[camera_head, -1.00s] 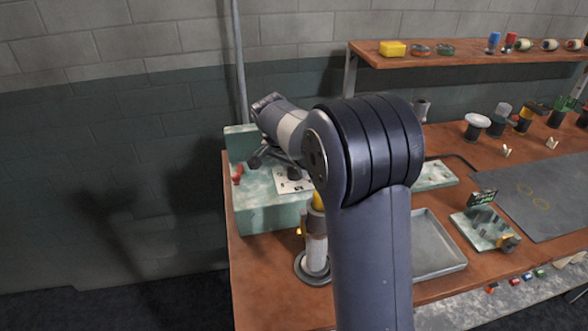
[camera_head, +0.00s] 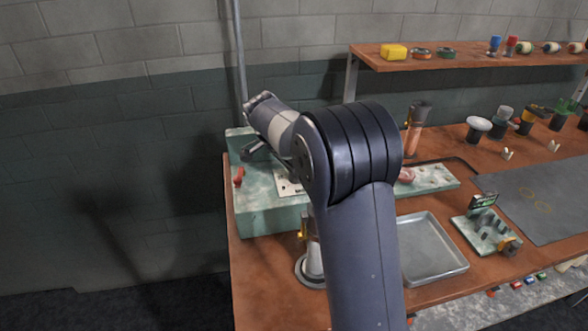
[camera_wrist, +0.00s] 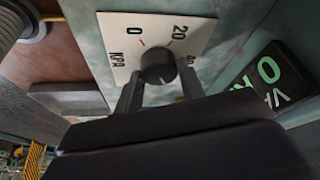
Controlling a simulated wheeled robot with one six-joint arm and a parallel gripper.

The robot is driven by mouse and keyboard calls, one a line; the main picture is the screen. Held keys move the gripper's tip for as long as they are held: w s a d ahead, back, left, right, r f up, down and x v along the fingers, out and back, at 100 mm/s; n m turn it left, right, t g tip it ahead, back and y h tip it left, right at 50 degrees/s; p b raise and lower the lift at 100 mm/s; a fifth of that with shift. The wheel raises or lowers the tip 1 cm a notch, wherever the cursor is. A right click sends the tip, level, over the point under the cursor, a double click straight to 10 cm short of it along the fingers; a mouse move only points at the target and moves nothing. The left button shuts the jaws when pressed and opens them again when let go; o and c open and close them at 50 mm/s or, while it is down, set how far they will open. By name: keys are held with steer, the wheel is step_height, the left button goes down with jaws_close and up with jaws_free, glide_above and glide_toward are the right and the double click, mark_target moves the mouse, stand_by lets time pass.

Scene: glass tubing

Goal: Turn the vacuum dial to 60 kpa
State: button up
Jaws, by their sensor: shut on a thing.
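The vacuum dial (camera_wrist: 157,65) is a dark round knob on a white scale plate (camera_wrist: 118,62) in the wrist view. The plate shows KPA, 0 and 20 with red marks; the rest of the scale is partly hidden. I cannot tell where the knob points. My gripper (camera_wrist: 160,78) has one finger on each side of the knob and is shut on it. A dark display (camera_wrist: 265,82) at the right shows a green 0 and cut-off letters. In the head view the plate (camera_head: 287,185) shows partly on a teal box (camera_head: 275,210); my arm hides the knob.
A grey tray (camera_head: 430,250) and a small teal fixture (camera_head: 485,230) stand to the right on the wooden bench (camera_head: 262,275). A round-based post (camera_head: 312,265) stands in front of the box, partly behind my arm. A shelf (camera_head: 455,58) holds small items.

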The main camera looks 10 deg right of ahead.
steer(key=o, duration=1)
steer(key=v, duration=1)
steer(key=shift+s+a+r, duration=0.1)
steer(key=shift+a+r, duration=0.15)
steer(key=shift+r, duration=0.1)
steer(key=x, duration=1.1)
steer(key=shift+d, duration=0.1)
steer(key=shift+r, duration=0.2)
